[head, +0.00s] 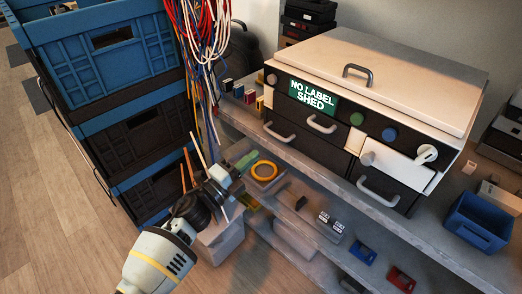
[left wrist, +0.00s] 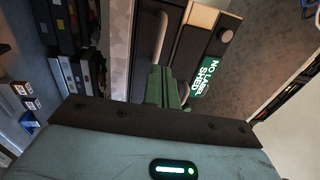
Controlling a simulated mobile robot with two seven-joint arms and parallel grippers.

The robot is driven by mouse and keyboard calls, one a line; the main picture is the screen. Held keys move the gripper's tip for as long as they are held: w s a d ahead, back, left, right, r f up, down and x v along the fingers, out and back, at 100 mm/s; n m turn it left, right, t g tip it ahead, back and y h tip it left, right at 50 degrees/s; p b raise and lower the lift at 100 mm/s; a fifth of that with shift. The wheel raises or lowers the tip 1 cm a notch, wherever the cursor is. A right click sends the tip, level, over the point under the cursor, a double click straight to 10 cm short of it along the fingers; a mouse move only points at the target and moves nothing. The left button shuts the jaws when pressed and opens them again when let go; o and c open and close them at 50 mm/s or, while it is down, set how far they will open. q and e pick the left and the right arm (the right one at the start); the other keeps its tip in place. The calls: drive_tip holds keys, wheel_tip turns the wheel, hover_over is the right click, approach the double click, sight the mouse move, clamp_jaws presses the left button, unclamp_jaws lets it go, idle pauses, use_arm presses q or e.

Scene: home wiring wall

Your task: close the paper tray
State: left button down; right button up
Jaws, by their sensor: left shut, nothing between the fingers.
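A printer-like machine (head: 400,75) with a pale lid stands on the grey shelf, with a green "NO LABEL SHED" sign on its dark front. Its front has several drawers with grey handles, such as the lower right one (head: 378,190). A white panel (head: 395,165) juts out at the front right; I cannot tell which part is the paper tray. My left gripper (head: 245,161) is shut and empty, left of the machine and apart from it. In the left wrist view its green fingers (left wrist: 163,87) point toward the sign (left wrist: 207,76) and a handle (left wrist: 161,38). My right gripper is not in view.
Stacked blue and black crates (head: 110,60) stand at the left. Colored cables (head: 205,30) hang beside them. A yellow ring (head: 264,171) lies near my left gripper. A blue bin (head: 480,222) sits at the shelf's right end. The wooden floor at lower left is clear.

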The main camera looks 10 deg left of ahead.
use_arm(q)
drive_tip(key=v, duration=0.7)
drive_tip(key=shift+a+f, duration=0.2)
drive_tip(key=shift+a, duration=0.05)
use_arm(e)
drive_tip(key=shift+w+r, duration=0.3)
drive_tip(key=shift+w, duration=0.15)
